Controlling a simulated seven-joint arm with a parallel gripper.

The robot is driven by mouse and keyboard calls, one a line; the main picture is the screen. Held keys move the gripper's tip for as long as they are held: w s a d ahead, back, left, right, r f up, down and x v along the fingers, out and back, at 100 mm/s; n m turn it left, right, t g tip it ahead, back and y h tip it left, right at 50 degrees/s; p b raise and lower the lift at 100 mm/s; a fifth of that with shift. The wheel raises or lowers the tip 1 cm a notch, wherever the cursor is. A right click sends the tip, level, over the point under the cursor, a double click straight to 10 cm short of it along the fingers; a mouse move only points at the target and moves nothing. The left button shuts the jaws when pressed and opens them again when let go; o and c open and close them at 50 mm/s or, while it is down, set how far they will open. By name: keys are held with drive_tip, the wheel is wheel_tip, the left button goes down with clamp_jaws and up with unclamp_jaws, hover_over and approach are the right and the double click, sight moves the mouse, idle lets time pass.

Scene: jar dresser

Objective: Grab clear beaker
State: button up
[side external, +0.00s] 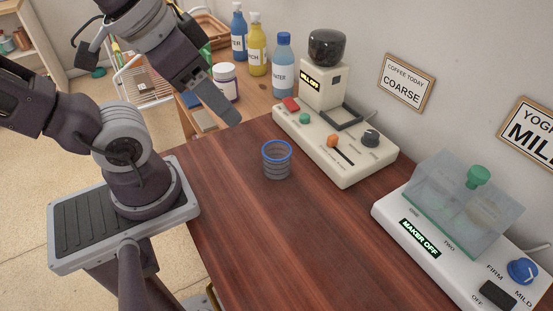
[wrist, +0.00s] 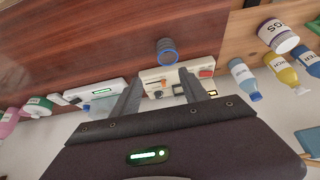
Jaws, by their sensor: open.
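The clear beaker (side external: 276,161) with a blue rim stands upright on the dark red-brown wooden top, left of the coffee grinder. It also shows in the wrist view (wrist: 167,51), above and beyond my fingertips. My gripper (wrist: 162,88) is open, with its two fingers spread and nothing between them that it touches. In the side view my gripper (side external: 232,118) is up and to the left of the beaker, in the air and apart from it. Only part of the gripper shows clearly there.
A cream grinder (side external: 335,140) stands right of the beaker, and a white maker (side external: 450,240) with a clear cover is at lower right. Bottles (side external: 283,65) and a white jar (side external: 225,82) stand behind. The wooden top (side external: 270,240) in front of the beaker is clear.

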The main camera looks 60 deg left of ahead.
drive_tip(key=o, duration=0.6)
drive_tip(key=shift+o, duration=0.2)
drive_tip(key=m+g+y, duration=0.3)
drive_tip(key=m+y, duration=0.9)
drive_tip(key=m, duration=0.8)
approach(281, 159)
drive_tip(key=x, duration=0.4)
drive_tip(key=shift+s+a+f, duration=0.15)
drive_tip(key=shift+f, duration=0.05)
drive_tip(key=shift+a+f, duration=0.15)
drive_tip(key=shift+f, duration=0.05)
drive_tip(key=x, duration=0.6)
drive_tip(key=shift+w+a, duration=0.3)
drive_tip(key=shift+a, duration=0.05)
